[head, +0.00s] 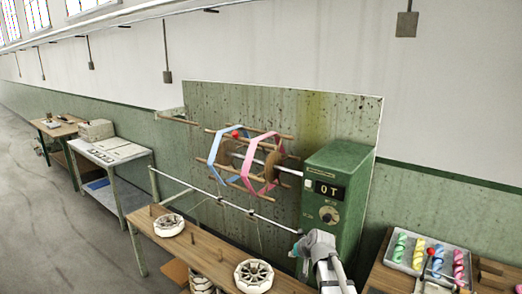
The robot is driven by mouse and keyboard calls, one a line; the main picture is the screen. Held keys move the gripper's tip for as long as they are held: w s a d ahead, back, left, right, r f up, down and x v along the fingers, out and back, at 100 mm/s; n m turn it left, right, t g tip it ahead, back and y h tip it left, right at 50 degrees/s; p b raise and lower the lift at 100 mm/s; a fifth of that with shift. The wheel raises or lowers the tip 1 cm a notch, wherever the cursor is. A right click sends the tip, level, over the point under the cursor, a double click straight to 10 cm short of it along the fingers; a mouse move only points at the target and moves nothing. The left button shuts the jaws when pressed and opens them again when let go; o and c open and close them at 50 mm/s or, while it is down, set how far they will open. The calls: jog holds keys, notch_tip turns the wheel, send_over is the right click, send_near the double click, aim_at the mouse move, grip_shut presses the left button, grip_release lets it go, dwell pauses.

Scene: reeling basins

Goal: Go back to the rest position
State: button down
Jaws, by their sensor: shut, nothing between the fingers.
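My arm (320,247) rises at the bottom, grey with teal caps, in front of the green machine box (340,185). My gripper cannot be made out in this view. The box has a dial and a display that seems to read "0T". A reel (272,166) with wooden bars extends from the box's left side on a shaft. A blue band (214,146) and a pink band (248,165) of yarn are wound around the reel. A red ball (235,134) shows at the reel.
A wooden bench (205,250) below the reel carries white round basins (253,276). At right, a tray (459,252) of coloured skeins sits on another table (384,277). Further tables (130,157) stand at left along the wall. The grey floor at left is clear.

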jog(key=s+d+f+g+h, duration=0.2)
jog(key=s+g, duration=0.1)
jog(key=s, duration=0.8)
jog(key=s+d+f+g+h, duration=0.1)
jog(key=s+d+f+g, duration=0.2)
jog(key=s, duration=0.8)
jog(key=shift+d+f+g+h+b, duration=0.25)
jog(key=shift+g+h+b, duration=0.15)
jog(key=shift+g+b, duration=0.1)
jog(key=c, duration=1.3)
grip_release()
jog(key=shift+w+a, duration=0.1)
jog(key=shift+c, duration=0.2)
